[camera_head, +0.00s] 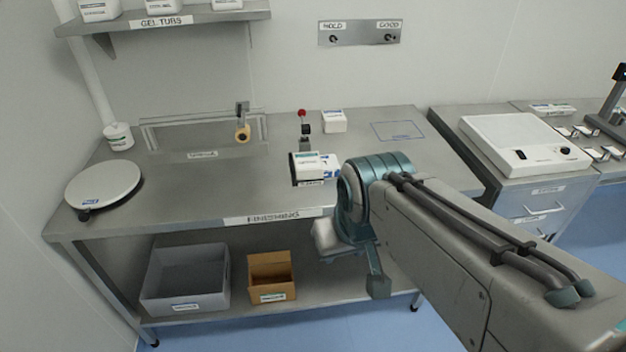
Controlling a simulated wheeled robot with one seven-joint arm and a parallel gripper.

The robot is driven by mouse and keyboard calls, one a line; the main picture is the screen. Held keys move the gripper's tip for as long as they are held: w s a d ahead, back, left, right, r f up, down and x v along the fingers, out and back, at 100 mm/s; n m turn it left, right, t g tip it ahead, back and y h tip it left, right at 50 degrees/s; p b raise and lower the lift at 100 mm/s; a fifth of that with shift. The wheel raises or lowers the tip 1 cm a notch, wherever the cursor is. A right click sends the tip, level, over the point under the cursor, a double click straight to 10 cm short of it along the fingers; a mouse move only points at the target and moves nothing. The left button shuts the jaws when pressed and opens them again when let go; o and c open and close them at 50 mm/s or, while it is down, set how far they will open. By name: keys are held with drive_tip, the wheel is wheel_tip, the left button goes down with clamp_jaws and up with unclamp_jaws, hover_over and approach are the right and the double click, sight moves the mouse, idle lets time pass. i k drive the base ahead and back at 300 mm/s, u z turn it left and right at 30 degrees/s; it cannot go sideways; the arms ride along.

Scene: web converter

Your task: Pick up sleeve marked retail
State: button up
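No label that reads "retail" is legible in the camera_head view, so I cannot tell for certain which thing is the sleeve. A white box with a dark left side and blue marks (313,166) lies on the steel bench (220,185), just left of my arm's teal joint, which may cover part of it. A smaller white carton (334,121) stands behind it. My gripper (345,255) hangs below the teal joint at the bench's front edge. Its fingers are mostly hidden by my own arm. A pale rounded shape beside it is unclear.
A round white plate (104,185) stands at the bench's left. A tape dispenser (243,130) and a red-knobbed device (304,125) are at the back. A grey bin (186,280) and an open cardboard box (271,277) sit on the lower shelf. The bench's middle left is clear.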

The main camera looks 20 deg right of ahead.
sight(308, 166)
drive_tip(key=z, duration=0.35)
drive_tip(key=i, duration=1.25)
drive_tip(key=u, duration=0.15)
